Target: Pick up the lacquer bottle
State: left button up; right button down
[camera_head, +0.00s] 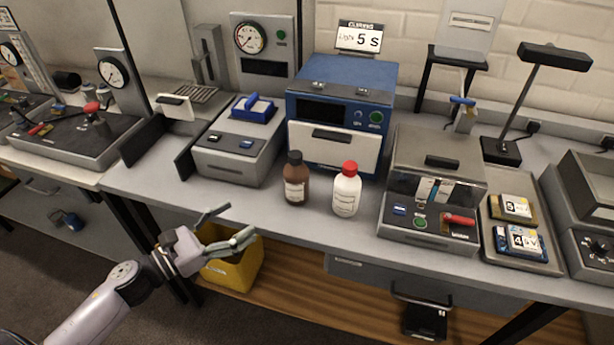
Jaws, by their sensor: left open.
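Two bottles stand upright side by side near the front edge of the bench. One is a brown bottle (296,180) with a black cap and a pale label. The other is a white bottle (347,190) with a red cap and a label. The labels are too small to read, so I cannot tell which holds lacquer. My left gripper (241,221) is open and empty. It appears in front of the bench edge, to the left of and lower in the picture than both bottles, touching neither. My right gripper is not in view.
A blue oven-like box (340,85) stands behind the bottles. A grey machine with a clear cover (436,165) is to their right, and a grey unit with a blue handle (238,140) to their left. A yellow bin (232,270) sits below the bench, partly behind my gripper.

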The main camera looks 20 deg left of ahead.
aim_at(286, 187)
pick_arm(q)
jog(key=p+x, duration=0.1)
jog(key=x, duration=0.1)
jog(key=p+x, duration=0.1)
jog(key=x, duration=0.2)
jog(key=p+x, duration=0.1)
jog(key=x, duration=0.1)
jog(key=shift+w+d+r, duration=0.1)
jog(key=shift+w+r, duration=0.15)
jog(key=shift+w, duration=0.1)
jog(key=p+x, duration=0.1)
jog(key=x, duration=0.3)
jog(key=shift+f, duration=0.15)
jog(key=shift+w+d+p, duration=0.25)
jog(key=shift+w+p, duration=0.05)
jog(key=shift+w, duration=0.1)
jog(key=p+x, duration=0.2)
jog(key=x, duration=0.2)
jog(key=shift+w+d, duration=0.15)
jog(key=shift+w, duration=0.1)
jog(key=shift+w+d, duration=0.15)
jog(key=shift+w, duration=0.1)
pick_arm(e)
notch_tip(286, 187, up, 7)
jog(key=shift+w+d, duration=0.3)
pick_arm(q)
jog(key=shift+s, duration=0.1)
